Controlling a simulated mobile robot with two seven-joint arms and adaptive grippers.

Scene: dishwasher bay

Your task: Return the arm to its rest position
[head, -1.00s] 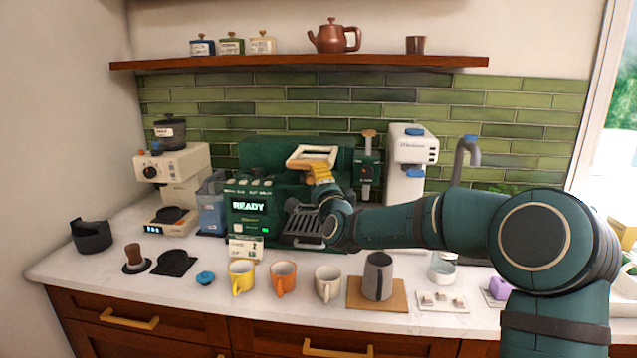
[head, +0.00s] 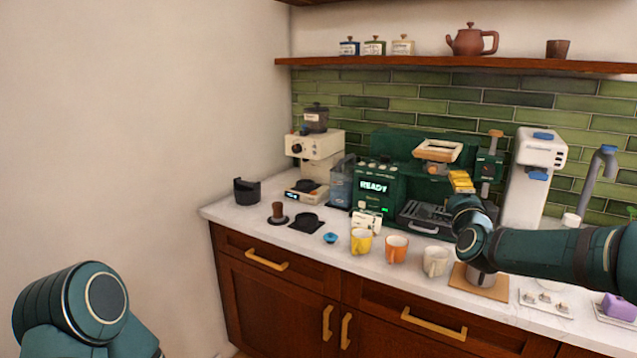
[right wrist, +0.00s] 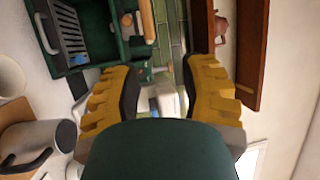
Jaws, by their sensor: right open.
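My right arm (head: 560,256) comes in from the right, low over the counter. Its yellow-fingered right gripper (head: 461,181) points up, in front of the right part of the green coffee machine (head: 375,186). In the right wrist view the two fingers (right wrist: 160,85) stand well apart with nothing between them. Of my left arm, only a dark green link (head: 75,305) shows at the lower left; its gripper is out of the frame.
A yellow mug (head: 361,241), an orange mug (head: 396,249) and a white mug (head: 435,261) line the counter front. A grey pitcher (head: 481,278) on a wooden board is partly hidden by my right arm. A shelf (head: 450,64) hangs above. The left wall is bare.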

